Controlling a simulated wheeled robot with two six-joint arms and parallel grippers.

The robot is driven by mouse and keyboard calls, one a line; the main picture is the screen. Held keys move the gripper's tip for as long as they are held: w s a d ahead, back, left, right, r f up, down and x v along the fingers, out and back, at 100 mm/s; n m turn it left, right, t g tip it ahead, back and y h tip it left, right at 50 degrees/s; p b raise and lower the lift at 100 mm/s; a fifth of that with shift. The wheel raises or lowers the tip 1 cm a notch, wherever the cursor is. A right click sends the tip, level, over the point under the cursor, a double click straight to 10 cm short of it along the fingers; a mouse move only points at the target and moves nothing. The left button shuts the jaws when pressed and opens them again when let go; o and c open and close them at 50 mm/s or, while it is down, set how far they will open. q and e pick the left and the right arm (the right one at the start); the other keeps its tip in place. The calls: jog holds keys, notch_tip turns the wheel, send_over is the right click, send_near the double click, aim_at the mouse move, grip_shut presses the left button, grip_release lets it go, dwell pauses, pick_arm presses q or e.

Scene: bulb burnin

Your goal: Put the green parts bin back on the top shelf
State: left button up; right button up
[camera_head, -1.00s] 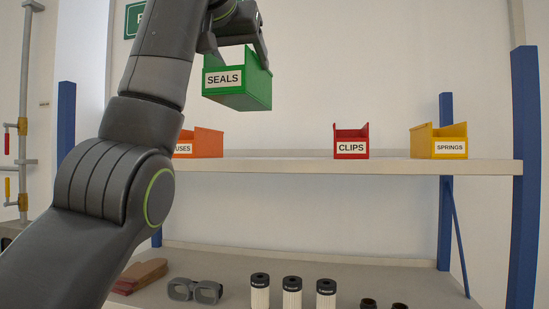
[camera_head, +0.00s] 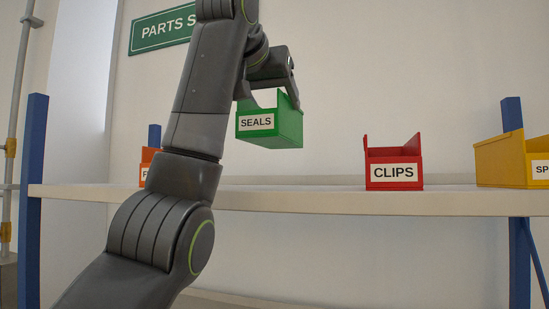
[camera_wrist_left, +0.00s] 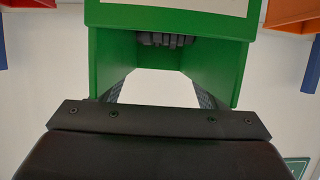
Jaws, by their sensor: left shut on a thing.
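The green parts bin (camera_head: 275,127), labelled SEALS, hangs in my left gripper (camera_head: 268,92) above the top shelf (camera_head: 330,199), apart from the board. It is roughly level, between the orange and red bins in the head view. In the left wrist view the green bin (camera_wrist_left: 170,21) fills the upper middle, and the fingers reach to both sides of its walls. Some dark ribbed parts (camera_wrist_left: 166,39) show inside it. My left gripper is shut on the bin. My right gripper is in neither view.
A red CLIPS bin (camera_head: 393,167) stands on the shelf to the right, and a yellow bin (camera_head: 513,162) farther right. An orange bin (camera_head: 147,160) is partly hidden behind my left arm. The shelf between the orange and red bins looks clear. Blue posts (camera_head: 34,200) frame the shelf.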

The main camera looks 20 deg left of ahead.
aim_at(272, 142)
pick_arm(q)
notch_tip(272, 142, down, 3)
jog(key=shift+f, duration=0.15)
jog(key=shift+w+f, duration=0.25)
jog(key=shift+f, duration=0.75)
jog(key=shift+s+f+p, duration=0.2)
jog(key=shift+f+p, duration=0.15)
jog(key=shift+f, duration=0.45)
jog(key=shift+w+f, duration=0.2)
jog(key=shift+f, duration=0.3)
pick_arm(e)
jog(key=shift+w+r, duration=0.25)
pick_arm(q)
jog(key=shift+s, duration=0.1)
